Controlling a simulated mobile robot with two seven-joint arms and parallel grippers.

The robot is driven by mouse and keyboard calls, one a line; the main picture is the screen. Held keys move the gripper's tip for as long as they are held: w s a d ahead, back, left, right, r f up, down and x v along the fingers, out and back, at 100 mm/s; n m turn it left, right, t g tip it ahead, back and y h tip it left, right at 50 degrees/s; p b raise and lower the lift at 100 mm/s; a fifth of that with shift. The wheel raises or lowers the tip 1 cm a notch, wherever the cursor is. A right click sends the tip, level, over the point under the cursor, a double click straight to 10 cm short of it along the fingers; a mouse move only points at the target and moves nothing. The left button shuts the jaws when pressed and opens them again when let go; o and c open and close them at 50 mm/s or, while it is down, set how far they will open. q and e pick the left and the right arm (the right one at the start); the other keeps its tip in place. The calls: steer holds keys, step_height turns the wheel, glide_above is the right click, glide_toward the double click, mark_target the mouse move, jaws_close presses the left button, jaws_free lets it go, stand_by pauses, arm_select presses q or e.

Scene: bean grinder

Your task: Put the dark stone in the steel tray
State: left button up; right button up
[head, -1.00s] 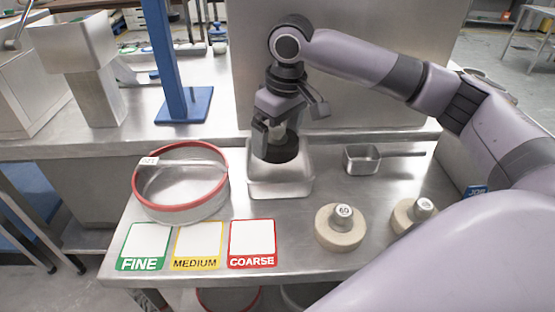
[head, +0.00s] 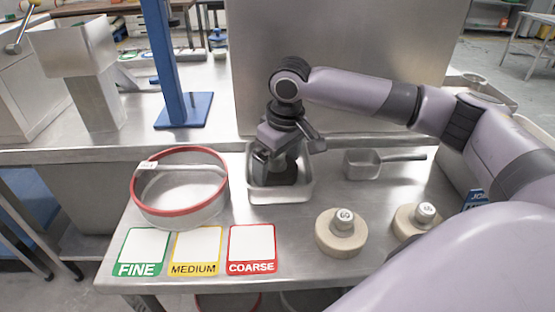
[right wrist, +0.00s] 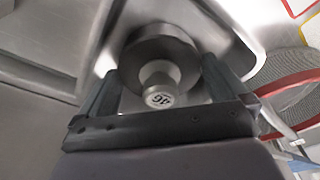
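The dark stone (right wrist: 182,50) is a dark disc with a pale numbered knob. In the right wrist view it sits between the two fingers of my right gripper (right wrist: 163,70), which close on the disc's sides with room around the knob. In the head view my right gripper (head: 275,170) reaches down inside the steel tray (head: 280,197) and mostly hides the stone. The stone is below the tray's rim; I cannot tell whether it touches the floor. The tray's rim also shows in the right wrist view (right wrist: 245,40). My left gripper is not in view.
A red-rimmed sieve (head: 150,210) stands left of the tray. FINE, MEDIUM and COARSE cards (head: 195,250) lie in front. Two pale stones with knobs (head: 340,245) (head: 408,222) stand front right. A small steel scoop (head: 362,165) lies right of the tray. A metal panel rises behind.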

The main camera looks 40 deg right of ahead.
mark_target(283, 170)
steer(key=shift+r, duration=0.15)
step_height(283, 170, up, 12)
steer(key=s+p, duration=0.1)
steer(key=p, duration=0.1)
steer(key=shift+s+d, duration=0.2)
steer(key=shift+s, duration=0.15)
stand_by(0.4)
